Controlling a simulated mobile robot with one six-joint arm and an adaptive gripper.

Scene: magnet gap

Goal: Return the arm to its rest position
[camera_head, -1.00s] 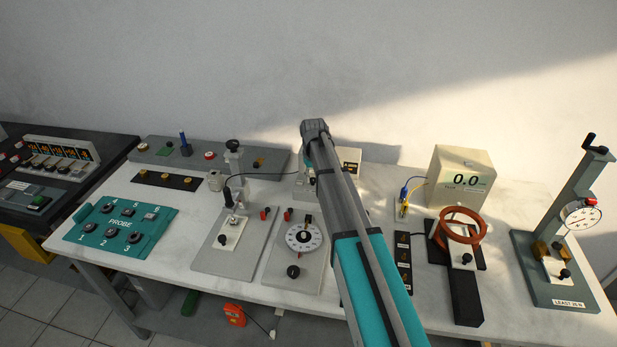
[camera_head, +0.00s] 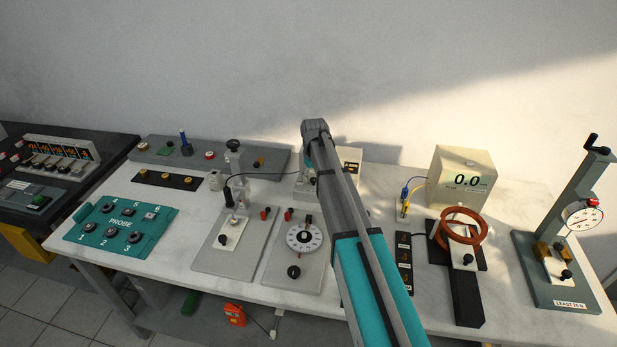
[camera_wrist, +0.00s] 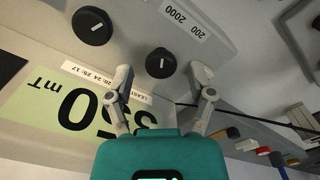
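My arm (camera_head: 348,215) reaches up and away over the middle of the bench in the head view, with its wrist end near the back. My gripper is hidden behind the arm there. Another black knob (camera_wrist: 92,26) is to the left.
A round dial (camera_head: 304,236) and a grey stand (camera_head: 232,235) are left of the arm. A teal probe panel (camera_head: 120,228) is further left. An orange ring coil (camera_head: 460,228), a box reading 0.0 (camera_head: 462,172) and a gauge press (camera_head: 565,250) are to the right.

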